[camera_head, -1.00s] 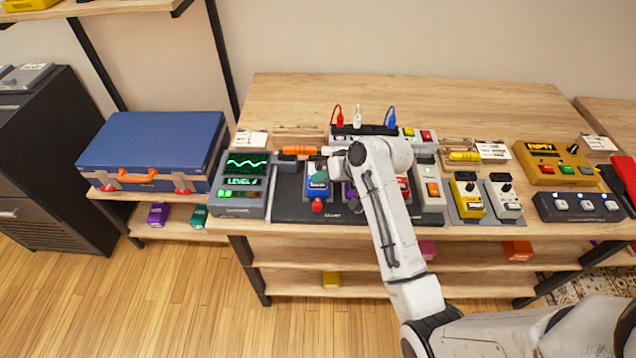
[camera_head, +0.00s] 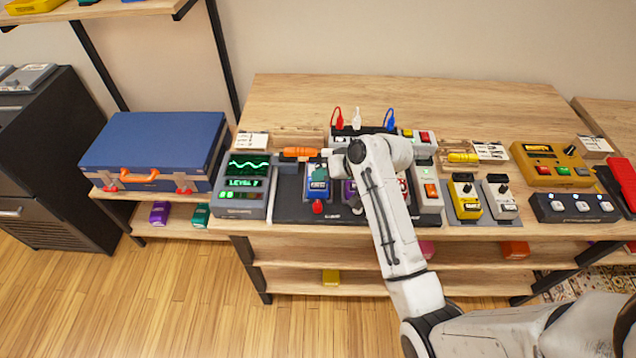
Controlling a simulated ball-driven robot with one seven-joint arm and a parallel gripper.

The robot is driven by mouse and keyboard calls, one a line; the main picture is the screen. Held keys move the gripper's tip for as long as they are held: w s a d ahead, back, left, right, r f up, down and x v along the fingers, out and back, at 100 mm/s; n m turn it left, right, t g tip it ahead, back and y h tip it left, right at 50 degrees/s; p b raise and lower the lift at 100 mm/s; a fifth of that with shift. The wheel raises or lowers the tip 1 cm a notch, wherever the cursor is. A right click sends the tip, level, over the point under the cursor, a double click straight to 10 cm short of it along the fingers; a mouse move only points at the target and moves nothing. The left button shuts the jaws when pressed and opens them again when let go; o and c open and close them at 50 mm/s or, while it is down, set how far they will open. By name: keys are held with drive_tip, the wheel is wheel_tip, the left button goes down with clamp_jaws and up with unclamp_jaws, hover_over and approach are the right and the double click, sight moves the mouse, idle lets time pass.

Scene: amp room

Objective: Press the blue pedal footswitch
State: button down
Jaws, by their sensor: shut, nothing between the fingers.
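The blue pedal (camera_head: 322,186) stands on a dark board (camera_head: 288,205) towards the left of the table. It has a dark teal knob-like part on top and a round red part (camera_head: 317,207) at its front edge. My white wrist hangs over the board, just right of the blue pedal. My gripper (camera_head: 355,204) is mostly hidden by the arm; only small dark parts show low beside a purple pedal (camera_head: 347,190). It looks shut and empty, right of the blue pedal. I see no clear contact with it.
A grey unit with a green display (camera_head: 243,184) stands left of the board. An orange plug (camera_head: 300,152) lies behind the blue pedal. A grey pedal (camera_head: 430,188), a yellow pedal (camera_head: 467,198) and a white pedal (camera_head: 501,200) stand to the right. The table's back is clear.

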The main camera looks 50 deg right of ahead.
sight(322, 186)
wheel_tip(322, 186, up, 5)
drive_tip(key=p, duration=0.5)
drive_tip(key=shift+r, duration=0.1)
idle(0.8)
drive_tip(key=s+a+f+g, duration=0.1)
drive_tip(key=s+a+f, duration=0.1)
drive_tip(key=s+a+f+n+g+b, duration=0.1)
drive_tip(key=s+a+f, duration=0.1)
drive_tip(key=a, duration=0.1)
drive_tip(key=shift+s+f, duration=0.1)
drive_tip(key=shift+f, duration=0.15)
drive_tip(key=s+a+f+n+g+b, duration=0.1)
drive_tip(key=s+a+g, duration=0.1)
drive_tip(key=s, duration=0.5)
drive_tip(key=s+a+f+n+g+h+b, duration=0.1)
drive_tip(key=s+a+f+n+g, duration=0.1)
drive_tip(key=s+a, duration=0.3)
drive_tip(key=s+a+f+n+g+h+b, duration=0.1)
drive_tip(key=s+a+f+g, duration=0.1)
drive_tip(key=s, duration=0.7)
drive_tip(key=shift+a+b, duration=0.3)
drive_tip(key=shift+a, duration=0.4)
